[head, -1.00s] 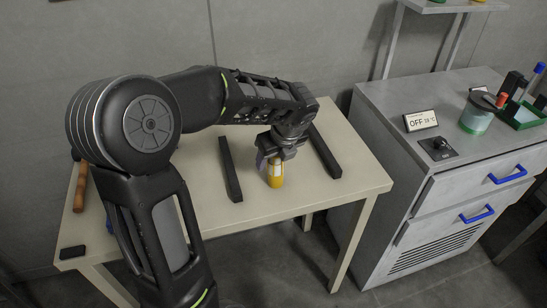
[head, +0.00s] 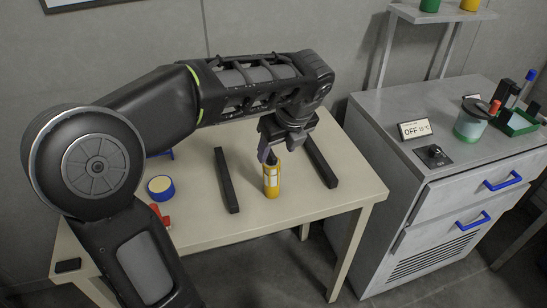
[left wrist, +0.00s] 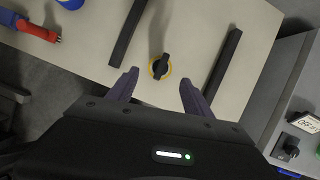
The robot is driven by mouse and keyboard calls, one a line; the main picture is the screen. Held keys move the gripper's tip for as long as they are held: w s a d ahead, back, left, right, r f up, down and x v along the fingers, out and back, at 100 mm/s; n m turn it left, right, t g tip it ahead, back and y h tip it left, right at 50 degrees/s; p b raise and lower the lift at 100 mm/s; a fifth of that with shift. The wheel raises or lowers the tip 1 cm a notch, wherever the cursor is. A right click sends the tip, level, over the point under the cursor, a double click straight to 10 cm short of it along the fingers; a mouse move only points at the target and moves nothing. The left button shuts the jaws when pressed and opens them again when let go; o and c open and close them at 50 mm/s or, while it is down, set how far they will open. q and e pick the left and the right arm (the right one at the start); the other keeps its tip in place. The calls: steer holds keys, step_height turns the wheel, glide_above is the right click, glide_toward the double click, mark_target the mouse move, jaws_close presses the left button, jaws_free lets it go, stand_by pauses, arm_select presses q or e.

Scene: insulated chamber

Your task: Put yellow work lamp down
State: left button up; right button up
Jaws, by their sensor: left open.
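The yellow work lamp (head: 271,181) stands upright on the cream table, between two dark bars. In the left wrist view the lamp (left wrist: 159,67) is seen from above as a yellow ring with a dark top. My left gripper (head: 270,150) is just above the lamp in the head view. In the left wrist view its fingers (left wrist: 158,88) are spread wide, with clear table between them and the lamp. It holds nothing. My right gripper is not in view.
The dark bars (head: 227,180) and (head: 320,161) lie on the table (head: 205,232) either side of the lamp. A blue and yellow roll (head: 160,188) and a red tool (head: 160,215) lie left. A grey cabinet (head: 400,180) stands right.

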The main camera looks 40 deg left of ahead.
arm_select(q)
steer(key=shift+s+d+r, duration=0.1)
steer(key=shift+d+r, duration=0.15)
steer(key=shift+r, duration=0.4)
